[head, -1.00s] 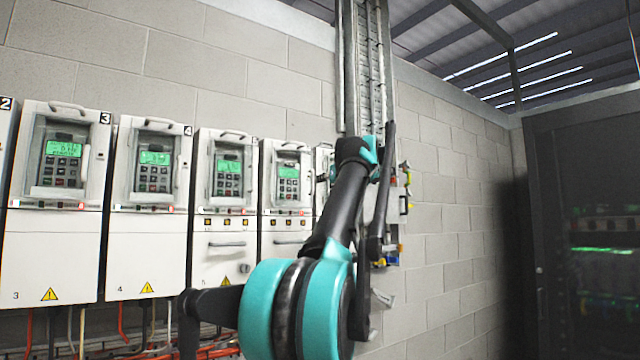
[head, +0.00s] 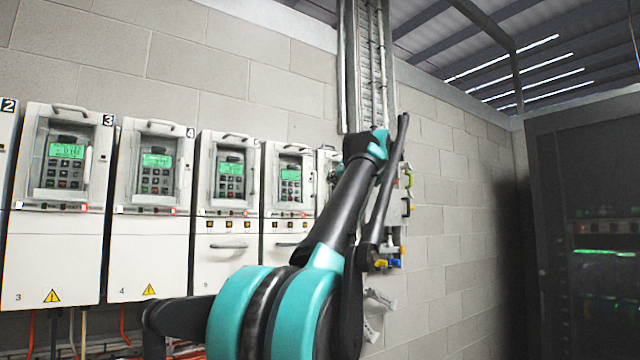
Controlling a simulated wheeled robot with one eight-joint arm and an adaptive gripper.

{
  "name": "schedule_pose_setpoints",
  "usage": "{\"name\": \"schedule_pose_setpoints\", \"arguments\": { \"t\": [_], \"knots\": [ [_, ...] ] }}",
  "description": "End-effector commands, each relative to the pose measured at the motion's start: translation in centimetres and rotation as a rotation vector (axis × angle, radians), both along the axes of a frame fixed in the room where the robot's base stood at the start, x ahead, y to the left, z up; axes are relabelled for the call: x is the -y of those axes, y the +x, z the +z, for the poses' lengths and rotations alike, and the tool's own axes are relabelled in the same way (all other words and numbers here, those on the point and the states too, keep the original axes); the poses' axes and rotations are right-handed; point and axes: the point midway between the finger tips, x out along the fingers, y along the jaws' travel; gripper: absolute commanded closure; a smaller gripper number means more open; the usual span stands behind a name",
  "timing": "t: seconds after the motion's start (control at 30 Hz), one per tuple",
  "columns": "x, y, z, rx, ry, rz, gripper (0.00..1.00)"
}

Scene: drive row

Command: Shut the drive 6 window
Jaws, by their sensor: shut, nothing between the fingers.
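The drive 6 unit (head: 289,190) is the white cabinet just right of drive 5, partly overlapped by my arm at its lower right. Its own number is hidden. Its green-lit keypad (head: 290,175) shows inside a grey window frame at the top. I cannot tell how far its window stands open. My arm rises in front of the wall, right of this unit. My gripper cannot be made out; it seems hidden behind the arm.
Drive 3 (head: 60,245), drive 4 (head: 147,245) and drive 5 (head: 224,250) stand in a row to the left. Coloured wall-hung items (head: 390,262) are close behind my arm. A dark rack (head: 550,200) stands at the right. The block wall (head: 455,230) between is bare.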

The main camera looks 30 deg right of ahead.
Motion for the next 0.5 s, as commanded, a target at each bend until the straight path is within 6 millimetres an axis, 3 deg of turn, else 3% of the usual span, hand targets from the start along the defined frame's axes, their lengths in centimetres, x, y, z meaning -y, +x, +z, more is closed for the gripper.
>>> {"name": "schedule_pose_setpoints", "arguments": {
  "t": [0.3,0.5],
  "knots": [
    [-2.7,-3.3,0.0,0.079,0.728,0.068,1.0],
    [-3.7,-4.5,-0.1,0.097,1.019,0.091,1.0]
  ]
}}
